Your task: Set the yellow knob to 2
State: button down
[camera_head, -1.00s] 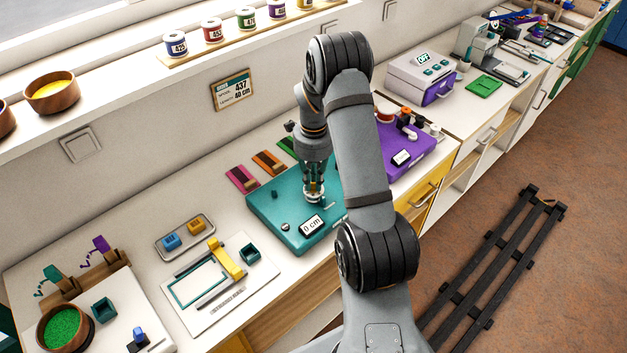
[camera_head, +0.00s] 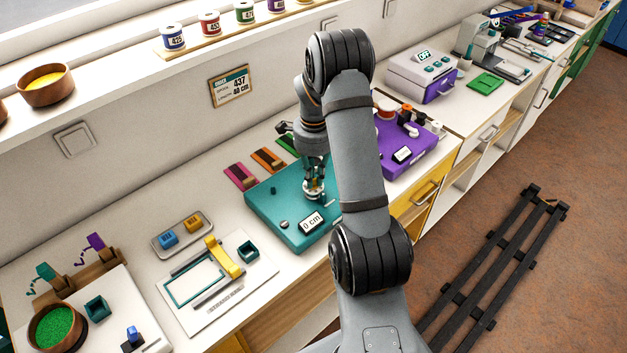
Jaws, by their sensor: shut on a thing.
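My gripper (camera_head: 314,191) points down over the teal board (camera_head: 268,222), with its fingertips low at the board's top. It is shut on a small pale piece there, which the fingers mostly hide. I cannot make out its colour as yellow or read any marks around it. No knob that is clearly yellow shows in this view. The teal board has a display (camera_head: 311,222) reading "0 cm", a small grey round part (camera_head: 284,225) near its front left, and a dark peg (camera_head: 273,190) farther back.
A purple board (camera_head: 398,160) stands to the right, partly behind my arm. Pink (camera_head: 240,175) and orange (camera_head: 268,160) strips lie behind the teal board. A wall card (camera_head: 231,87) reads 437 and 40 cm.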

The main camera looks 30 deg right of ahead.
aim_at(315, 185)
jog(key=shift+d+n+b, duration=0.1)
jog(key=shift+n+b, duration=0.65)
jog(key=shift+n, duration=1.45)
jog(key=c, duration=1.7)
grip_release()
jog(key=shift+c, duration=0.2)
jog(key=shift+r, duration=0.15)
notch_tip(315, 185, up, 12)
jog(key=shift+f, duration=0.25)
notch_tip(315, 185, down, 12)
jog(key=shift+r, duration=0.1)
